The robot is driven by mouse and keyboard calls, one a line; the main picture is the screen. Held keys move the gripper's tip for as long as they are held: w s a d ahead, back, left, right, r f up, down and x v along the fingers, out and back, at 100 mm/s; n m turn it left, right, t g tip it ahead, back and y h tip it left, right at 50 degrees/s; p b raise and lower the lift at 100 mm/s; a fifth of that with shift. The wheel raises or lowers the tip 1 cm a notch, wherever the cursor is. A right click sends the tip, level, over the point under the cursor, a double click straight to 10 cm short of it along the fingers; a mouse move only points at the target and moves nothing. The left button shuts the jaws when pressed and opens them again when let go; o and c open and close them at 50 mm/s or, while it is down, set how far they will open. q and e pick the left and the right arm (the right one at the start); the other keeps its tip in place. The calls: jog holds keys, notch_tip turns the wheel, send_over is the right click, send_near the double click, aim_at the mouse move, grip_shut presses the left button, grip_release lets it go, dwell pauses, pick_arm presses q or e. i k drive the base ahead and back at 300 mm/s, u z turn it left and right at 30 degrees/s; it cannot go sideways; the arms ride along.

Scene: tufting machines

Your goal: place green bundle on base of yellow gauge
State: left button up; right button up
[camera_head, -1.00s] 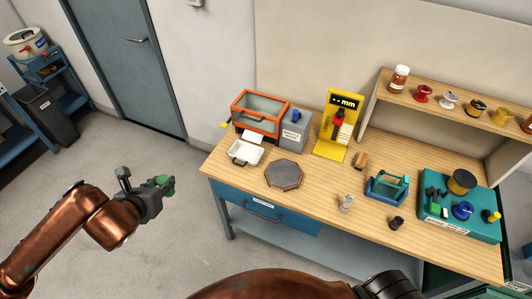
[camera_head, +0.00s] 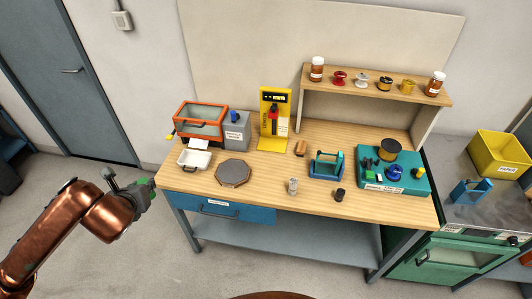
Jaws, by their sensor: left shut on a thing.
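My left gripper (camera_head: 146,189) is shut on a green bundle (camera_head: 144,184), of which only small green parts show at the fingers. It is in the air just off the left front corner of the wooden workbench (camera_head: 265,180). The yellow gauge (camera_head: 274,115) stands upright at the back of the bench, with a display marked "mm" and a red and black part on its column. Its flat yellow base (camera_head: 272,145) juts toward the front and looks bare. My right gripper is not in view.
An orange-framed box (camera_head: 200,125), a grey unit (camera_head: 237,130), a white tray (camera_head: 195,159) and a dark octagonal plate (camera_head: 233,172) lie between my gripper and the gauge. Right of it are a wooden block (camera_head: 301,148), a blue-green holder (camera_head: 326,165) and a teal board (camera_head: 420,185).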

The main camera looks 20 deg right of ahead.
aim_at(273, 143)
jog(key=z, duration=1.35)
jog(key=i, duration=1.45)
jog(key=u, duration=0.3)
